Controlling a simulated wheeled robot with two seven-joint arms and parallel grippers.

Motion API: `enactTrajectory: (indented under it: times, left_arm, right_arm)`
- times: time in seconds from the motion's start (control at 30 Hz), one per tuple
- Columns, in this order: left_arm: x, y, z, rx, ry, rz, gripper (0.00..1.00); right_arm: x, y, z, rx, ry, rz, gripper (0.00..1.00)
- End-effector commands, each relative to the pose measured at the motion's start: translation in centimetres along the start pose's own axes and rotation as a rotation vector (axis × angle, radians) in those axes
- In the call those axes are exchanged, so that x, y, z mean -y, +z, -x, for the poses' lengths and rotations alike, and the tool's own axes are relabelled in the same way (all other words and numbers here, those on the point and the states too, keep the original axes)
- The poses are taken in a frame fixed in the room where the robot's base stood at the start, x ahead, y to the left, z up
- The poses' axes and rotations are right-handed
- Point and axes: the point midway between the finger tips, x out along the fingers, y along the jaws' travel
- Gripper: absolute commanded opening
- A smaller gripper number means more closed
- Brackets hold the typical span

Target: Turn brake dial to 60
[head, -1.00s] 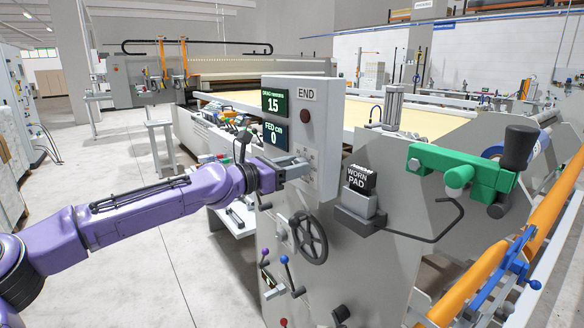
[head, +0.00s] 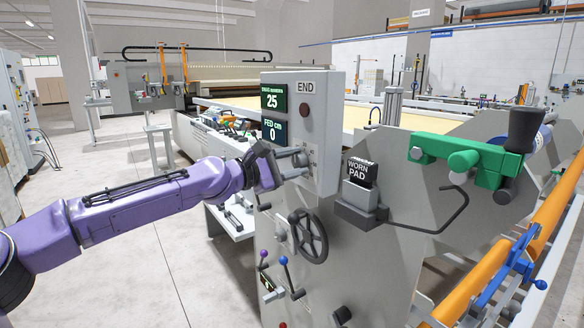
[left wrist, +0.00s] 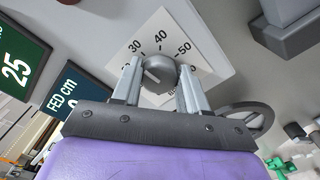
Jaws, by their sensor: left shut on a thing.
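The brake dial (left wrist: 159,75) is a dark grey round knob on a white scale plate (left wrist: 192,40) marked with 30, 40, 50 and a partly hidden number. A pale pointer mark on the knob faces the upper left, towards the 30 side. My left gripper (left wrist: 160,82) is shut on the knob, one finger on each side. In the head view the left gripper (head: 303,163) reaches the front of the grey control box (head: 325,130) and hides most of the dial. The green drag display (head: 273,97) reads 25. My right gripper is not in view.
Below the dial are a black handwheel (head: 308,236) and small levers with blue and purple knobs (head: 283,260). A feed display (head: 274,130) reads 0. A "WORN PAD" block (head: 361,172) and a green clamp (head: 468,160) are to the right. Open floor lies left.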

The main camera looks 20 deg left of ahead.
Motion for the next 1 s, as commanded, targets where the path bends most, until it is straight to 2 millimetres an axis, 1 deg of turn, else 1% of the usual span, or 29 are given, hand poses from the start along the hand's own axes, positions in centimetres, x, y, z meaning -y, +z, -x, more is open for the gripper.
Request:
enactTrajectory:
  times: [0.03, 1.0]
  left_arm:
    - [0.1, -0.2, 0.0, -0.001, 0.003, -0.044, 0.13]
    - [0.5, -0.4, 0.1, -0.002, 0.003, -0.965, 0.13]
  right_arm:
    - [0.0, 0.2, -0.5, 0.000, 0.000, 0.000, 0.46]
    - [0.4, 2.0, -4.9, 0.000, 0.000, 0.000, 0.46]
